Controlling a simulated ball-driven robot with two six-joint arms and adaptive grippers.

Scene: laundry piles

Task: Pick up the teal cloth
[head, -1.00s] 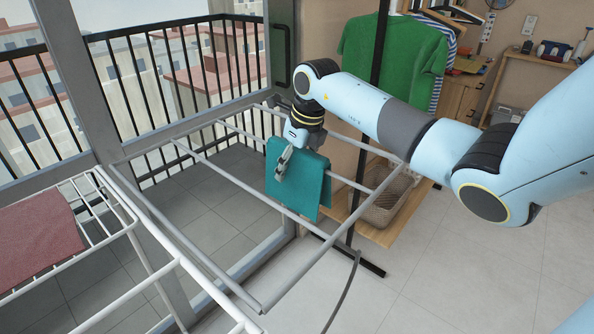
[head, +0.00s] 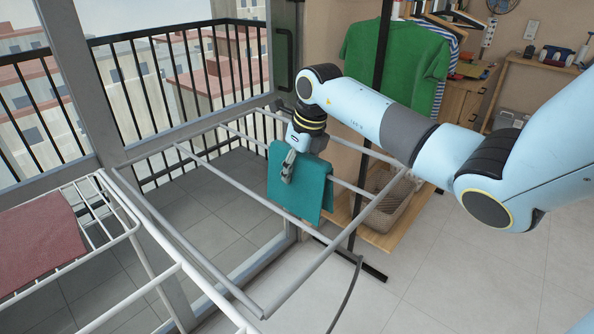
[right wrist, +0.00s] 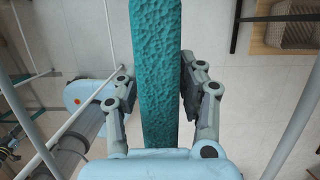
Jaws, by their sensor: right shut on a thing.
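The teal cloth (head: 314,190) hangs folded over a bar of the grey drying rack (head: 240,192), toward its far right part. My right gripper (head: 288,172) reaches down onto the cloth from above and is shut on it. In the right wrist view the cloth (right wrist: 157,70) runs as a long, narrow strip between the two fingers of the right gripper (right wrist: 157,95). The fingers hide part of the cloth in the head view. My left gripper is not in view.
A white rack with a red cloth (head: 38,240) stands at the left. A black clothes rail with a green shirt (head: 400,60) stands behind, with a woven basket (head: 385,210) on its low shelf. Glass doors and a balcony railing (head: 180,75) are at the back left.

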